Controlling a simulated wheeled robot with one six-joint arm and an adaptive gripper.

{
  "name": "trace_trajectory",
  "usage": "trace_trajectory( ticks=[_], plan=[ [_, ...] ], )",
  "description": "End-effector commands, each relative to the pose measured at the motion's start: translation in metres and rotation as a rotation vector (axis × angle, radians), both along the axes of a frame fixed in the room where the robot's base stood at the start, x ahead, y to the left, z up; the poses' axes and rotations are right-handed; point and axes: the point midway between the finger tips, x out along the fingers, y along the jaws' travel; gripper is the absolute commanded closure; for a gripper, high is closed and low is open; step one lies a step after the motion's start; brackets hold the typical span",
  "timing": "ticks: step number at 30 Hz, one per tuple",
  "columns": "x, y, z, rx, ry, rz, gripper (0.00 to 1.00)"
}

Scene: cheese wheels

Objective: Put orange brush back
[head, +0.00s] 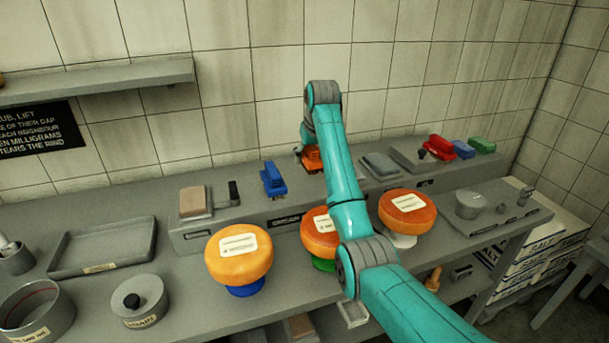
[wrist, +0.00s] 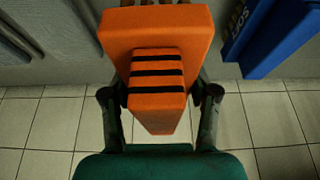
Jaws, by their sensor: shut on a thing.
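The orange brush (head: 312,159) is at the back of the bench, above the raised grey ledge (head: 255,219), partly hidden by my arm. In the wrist view the orange brush (wrist: 158,75) fills the middle, with black stripes across its narrower grip. My gripper (wrist: 160,98) is shut on that grip, one finger on each side. My gripper also shows in the head view (head: 303,153), mostly hidden behind the arm. Whether the brush touches the ledge, I cannot tell. A blue brush (head: 273,180) stands to its left and shows at top right in the wrist view (wrist: 262,35).
Cheese wheels (head: 238,254) (head: 407,207) stand on coloured supports in front of the ledge; one (head: 318,222) is partly behind my arm. A grey block (head: 380,165), red brush (head: 441,148) and green brush (head: 482,146) are to the right. A tray (head: 103,247) lies left.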

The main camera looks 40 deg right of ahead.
Motion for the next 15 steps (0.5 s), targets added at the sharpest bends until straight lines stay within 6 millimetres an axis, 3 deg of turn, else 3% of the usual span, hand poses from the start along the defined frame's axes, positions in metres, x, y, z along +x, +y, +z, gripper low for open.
trace_trajectory(
  ticks=[3,15],
  plan=[
    [0.0,0.0,-0.019,0.0,0.0,0.0,0.73],
    [0.0,0.001,-0.06,-0.001,-0.001,0.001,0.73]
  ],
)
